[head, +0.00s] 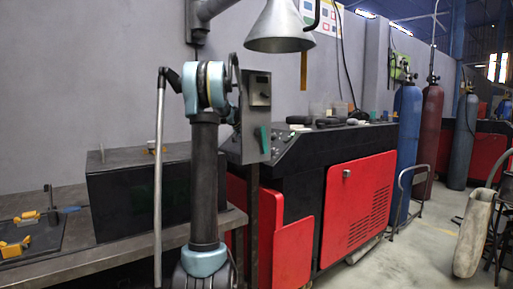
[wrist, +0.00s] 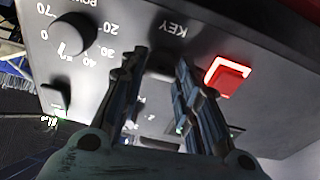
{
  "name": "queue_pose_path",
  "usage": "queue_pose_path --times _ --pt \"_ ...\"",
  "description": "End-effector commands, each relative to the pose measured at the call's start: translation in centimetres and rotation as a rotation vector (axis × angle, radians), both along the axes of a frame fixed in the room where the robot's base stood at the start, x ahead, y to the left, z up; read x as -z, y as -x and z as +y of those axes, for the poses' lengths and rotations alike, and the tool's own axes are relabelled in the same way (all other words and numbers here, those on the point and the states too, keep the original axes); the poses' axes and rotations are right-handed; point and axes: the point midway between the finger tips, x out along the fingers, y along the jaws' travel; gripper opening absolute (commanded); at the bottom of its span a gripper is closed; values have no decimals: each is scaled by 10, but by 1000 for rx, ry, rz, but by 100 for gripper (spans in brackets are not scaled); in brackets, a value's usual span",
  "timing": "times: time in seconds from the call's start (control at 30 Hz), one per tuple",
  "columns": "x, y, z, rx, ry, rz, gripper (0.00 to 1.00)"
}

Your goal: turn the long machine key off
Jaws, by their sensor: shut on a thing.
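In the wrist view my gripper (wrist: 160,62) reaches to a grey control panel (wrist: 265,45), just at the upside-down word KEY. Its two ribbed fingers are closed on the dark machine key (wrist: 160,70), which shows only as a small piece between the fingertips. The fingers hide most of it, so I cannot tell its turned angle. In the head view a grey control box (head: 258,88) stands on a post beside my arm. My gripper and the key are not clearly visible there, as my arm blocks the view.
In the wrist view a lit red button (wrist: 228,77) is close right of the fingers, and a numbered black knob (wrist: 70,35) is to the left. In the head view a red and black machine (head: 358,200), a dark box (head: 120,195) and a metal lamp hood (head: 283,25) surround my arm.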

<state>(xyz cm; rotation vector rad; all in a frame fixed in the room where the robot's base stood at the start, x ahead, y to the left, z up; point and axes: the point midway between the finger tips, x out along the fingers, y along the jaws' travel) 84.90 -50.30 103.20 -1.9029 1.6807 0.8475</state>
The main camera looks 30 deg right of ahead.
Motion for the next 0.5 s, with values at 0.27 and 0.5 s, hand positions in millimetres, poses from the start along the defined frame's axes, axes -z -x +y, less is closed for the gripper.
queue_pose_path --times 0.27,0.5 --pt "0 -4 4 -54 1 33 5" --pt "-1 -5 4 -71 3 44 5"
